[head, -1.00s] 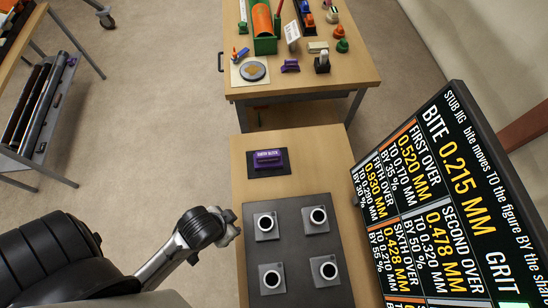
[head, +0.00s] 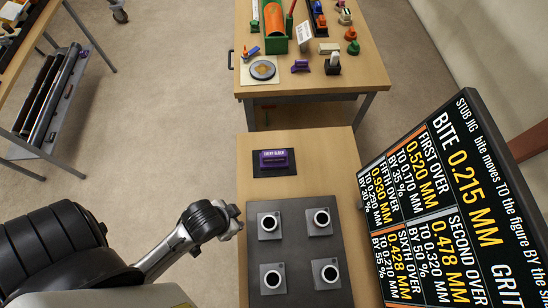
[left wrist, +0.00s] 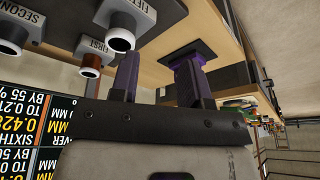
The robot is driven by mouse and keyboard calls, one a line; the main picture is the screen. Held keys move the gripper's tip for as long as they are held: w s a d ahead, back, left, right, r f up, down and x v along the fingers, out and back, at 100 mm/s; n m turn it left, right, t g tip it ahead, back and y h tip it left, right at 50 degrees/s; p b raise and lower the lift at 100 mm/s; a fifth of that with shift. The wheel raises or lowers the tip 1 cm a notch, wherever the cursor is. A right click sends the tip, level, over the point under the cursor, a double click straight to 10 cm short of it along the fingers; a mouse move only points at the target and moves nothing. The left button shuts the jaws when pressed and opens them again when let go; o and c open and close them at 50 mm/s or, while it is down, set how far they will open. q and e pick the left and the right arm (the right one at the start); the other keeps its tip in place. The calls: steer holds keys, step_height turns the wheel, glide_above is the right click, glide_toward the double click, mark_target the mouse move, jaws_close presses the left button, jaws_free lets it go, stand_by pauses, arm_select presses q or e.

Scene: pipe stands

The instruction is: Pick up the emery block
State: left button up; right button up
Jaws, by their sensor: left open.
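The emery block (head: 273,159) is a purple block with a white-lettered label. It rests on a dark square mat (head: 258,172) on the wooden bench, above the grey plate in the head view. My left gripper (head: 238,220) is at the bench's left edge, to the left of and nearer than the block, and apart from it. In the left wrist view, which is turned over, my open left gripper (left wrist: 157,62) has nothing between its fingers. The purple block (left wrist: 184,59) shows there under its dark mat, partly hidden by one finger. My right gripper is out of view.
A grey plate (head: 297,250) with several upright pipe stubs in square stands fills the near bench. A large display board (head: 440,210) stands along the right side. A second table (head: 300,85) with tools is beyond. Bare wood surrounds the block's mat.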

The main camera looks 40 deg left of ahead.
arm_select(q)
steer(key=shift+d, duration=0.1)
steer(key=o, duration=0.3)
steer(key=shift+o, duration=0.5)
